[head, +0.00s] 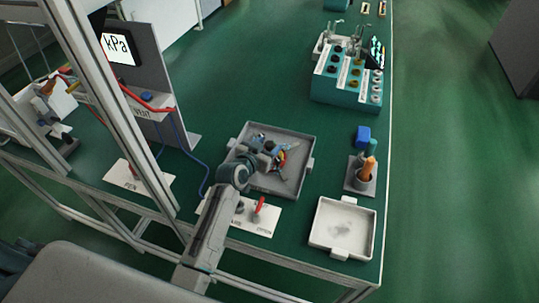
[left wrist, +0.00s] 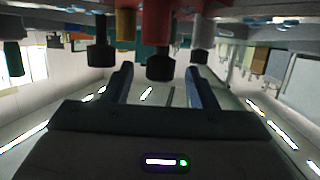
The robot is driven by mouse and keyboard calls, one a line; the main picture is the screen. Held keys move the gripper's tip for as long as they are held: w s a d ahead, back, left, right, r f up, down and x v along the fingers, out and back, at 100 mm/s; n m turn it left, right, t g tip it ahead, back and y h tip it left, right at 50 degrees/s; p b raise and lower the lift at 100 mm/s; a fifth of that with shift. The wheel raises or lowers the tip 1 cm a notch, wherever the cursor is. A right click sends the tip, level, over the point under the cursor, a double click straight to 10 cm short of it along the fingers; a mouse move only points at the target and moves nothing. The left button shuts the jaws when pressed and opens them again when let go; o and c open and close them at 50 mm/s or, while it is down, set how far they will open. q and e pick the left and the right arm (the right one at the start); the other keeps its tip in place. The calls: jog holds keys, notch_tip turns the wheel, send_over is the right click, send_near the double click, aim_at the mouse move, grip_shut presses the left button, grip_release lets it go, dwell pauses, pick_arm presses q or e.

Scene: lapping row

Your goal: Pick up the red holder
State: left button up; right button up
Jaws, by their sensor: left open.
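In the head view, a small red piece (head: 282,157), likely the red holder, lies among tools in the grey tray (head: 309,145), partly covered by my gripper. In the left wrist view, which looks upside down, a red body with a black end (left wrist: 159,45) shows at the top middle, in line with the gap between my fingers. My left gripper (head: 277,147) is over the tray, open; its two blue-grey fingers also show in the left wrist view (left wrist: 158,85). I see nothing held between them. Contact with the red piece cannot be told. My right gripper is not in view.
A red-handled item (head: 260,204) stands on a white card in front of the tray. A white tray (head: 314,228) and an orange-handled tool in a cup (head: 367,171) are at right. A teal rack (head: 330,88) stands behind. Green table is clear left of the rack.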

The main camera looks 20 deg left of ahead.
pick_arm(q)
grip_shut()
jog(key=shift+r, duration=0.1)
jog(key=shift+r, duration=0.1)
